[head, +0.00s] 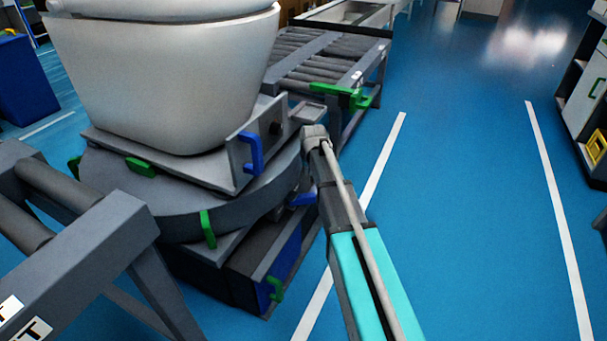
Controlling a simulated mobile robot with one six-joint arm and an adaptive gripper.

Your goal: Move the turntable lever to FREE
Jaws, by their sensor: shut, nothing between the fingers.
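The grey round turntable (170,207) stands at left centre under a square fixture plate that carries a white toilet bowl (160,75). A blue handle (251,152) stands on the plate's right corner bracket. Green handles show on the turntable's rim (208,229) and on the plate's edge (140,167). Another blue handle (302,199) shows low at the turntable's right side. I cannot tell which handle is the turntable lever, and no FREE marking is readable. My gripper (304,176) is at the turntable's right side, mostly hidden by my arm, shut and empty. Contact cannot be judged.
A roller conveyor (325,62) with a green handle (340,96) runs behind the turntable. Another conveyor (95,240) stands at front left. A dark blue-sided box with a green handle (276,289) is below. Blue floor to the right is clear up to a shelf unit (585,110).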

